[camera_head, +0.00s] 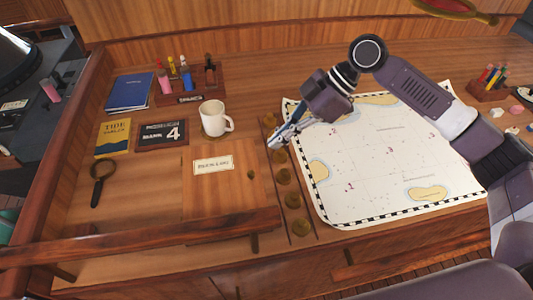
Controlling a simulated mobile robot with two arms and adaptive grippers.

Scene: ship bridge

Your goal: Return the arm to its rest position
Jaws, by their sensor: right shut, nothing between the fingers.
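My right arm (418,92) comes in from the right and reaches over the chart (365,190). My right gripper (273,143) is shut and empty. In the picture it lies at the chart's left edge, over the upper end of the strip of round brass pieces (283,177). I cannot tell whether it touches them. My left gripper is not in view.
A white mug (213,118) stands left of my gripper. Behind it is a rack of bottles (180,98). A pen holder (487,91) stands right. A wooden rail (140,238) crosses the front.

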